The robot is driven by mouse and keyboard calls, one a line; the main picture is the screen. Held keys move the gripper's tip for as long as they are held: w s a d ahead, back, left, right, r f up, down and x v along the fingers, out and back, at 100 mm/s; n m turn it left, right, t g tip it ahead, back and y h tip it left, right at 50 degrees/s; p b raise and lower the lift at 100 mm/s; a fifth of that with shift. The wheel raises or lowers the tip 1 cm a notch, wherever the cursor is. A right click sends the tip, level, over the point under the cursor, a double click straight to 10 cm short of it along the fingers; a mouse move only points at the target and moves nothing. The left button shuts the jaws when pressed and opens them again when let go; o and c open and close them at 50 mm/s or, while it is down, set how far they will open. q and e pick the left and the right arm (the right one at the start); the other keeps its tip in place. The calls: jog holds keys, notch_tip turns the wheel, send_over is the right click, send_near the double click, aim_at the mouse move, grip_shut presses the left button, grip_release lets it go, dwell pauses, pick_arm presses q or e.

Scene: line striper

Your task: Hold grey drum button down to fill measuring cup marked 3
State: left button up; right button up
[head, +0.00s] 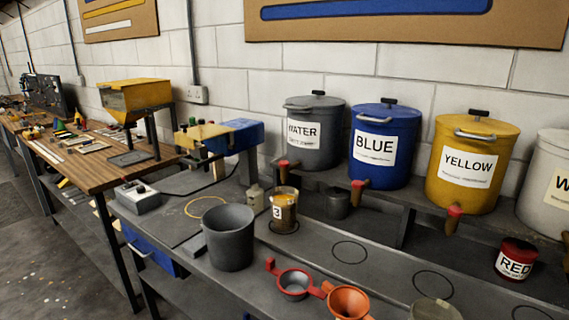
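The grey drum (313,105) labelled WATER stands at the left end of the raised shelf, with its lid on. A small tap with a red button (284,165) sticks out at the shelf edge below it. The measuring cup marked 3 (284,212) stands upright on the bench below that tap. It is clear and holds something yellow-brown; I cannot tell the exact level or whether water is flowing. Neither of my grippers shows in the head view, and nothing is seen touching the button or the cup.
Blue (381,145) and yellow (470,160) drums stand to the right, with a partly cut-off white one (548,180). A grey bucket (229,238), red-handled strainer (294,283), orange funnel (347,302) and RED can (516,259) sit on the bench. The bench around the marked circle (350,252) is clear.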

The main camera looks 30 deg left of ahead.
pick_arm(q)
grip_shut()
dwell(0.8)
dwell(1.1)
